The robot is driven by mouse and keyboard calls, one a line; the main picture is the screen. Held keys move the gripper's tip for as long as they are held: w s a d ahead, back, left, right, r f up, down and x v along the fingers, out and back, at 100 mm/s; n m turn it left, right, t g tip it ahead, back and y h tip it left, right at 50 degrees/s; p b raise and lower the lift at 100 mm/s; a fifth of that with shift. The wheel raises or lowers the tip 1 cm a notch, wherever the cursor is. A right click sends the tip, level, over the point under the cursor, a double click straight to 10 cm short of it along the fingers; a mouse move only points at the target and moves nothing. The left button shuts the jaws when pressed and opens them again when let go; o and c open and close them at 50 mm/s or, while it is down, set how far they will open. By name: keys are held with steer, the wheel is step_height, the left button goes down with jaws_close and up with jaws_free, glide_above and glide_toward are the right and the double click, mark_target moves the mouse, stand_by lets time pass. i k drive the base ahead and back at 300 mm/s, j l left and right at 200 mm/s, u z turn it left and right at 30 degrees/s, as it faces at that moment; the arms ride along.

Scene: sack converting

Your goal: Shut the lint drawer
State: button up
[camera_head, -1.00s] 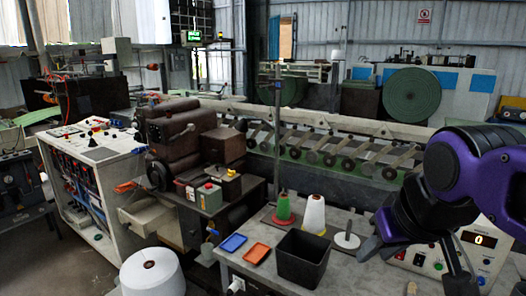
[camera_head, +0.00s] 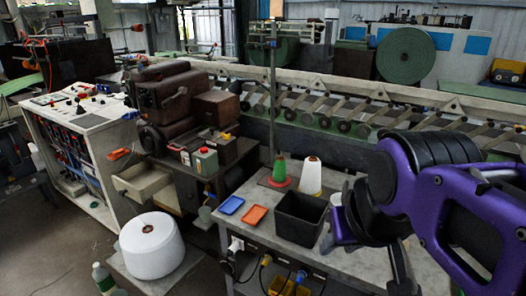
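The lint drawer (camera_head: 133,196) is a pale beige open-topped box. It sticks out of the left side of the dark brown machine (camera_head: 165,100), low down, so it stands open. Its inside is partly visible. My gripper (camera_head: 366,256) is at the right, over the grey workbench, far from the drawer and touching nothing that I can see. Its two fingers are spread apart with nothing visible between them. My purple and black arm hides part of the bench.
A white control cabinet (camera_head: 100,150) stands just left of the drawer. The grey bench (camera_head: 228,212) carries a black bin (camera_head: 300,218), blue tray (camera_head: 231,205), orange tray (camera_head: 256,215) and two cones.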

mark_target(139, 182)
steer(key=i+j+z, duration=0.15)
steer(key=j, duration=0.8)
steer(key=i+j+z, duration=0.1)
steer(key=j, duration=0.9)
steer(key=i+j+z, duration=0.15)
steer(key=j, duration=0.8)
steer(key=j+u, duration=0.15)
steer(key=j, duration=1.1)
steer(key=i+l+z, duration=0.1)
steer(key=i+l, duration=0.15)
steer(key=i+l+z, duration=0.15)
steer(key=l, duration=0.3)
steer(key=i, duration=0.1)
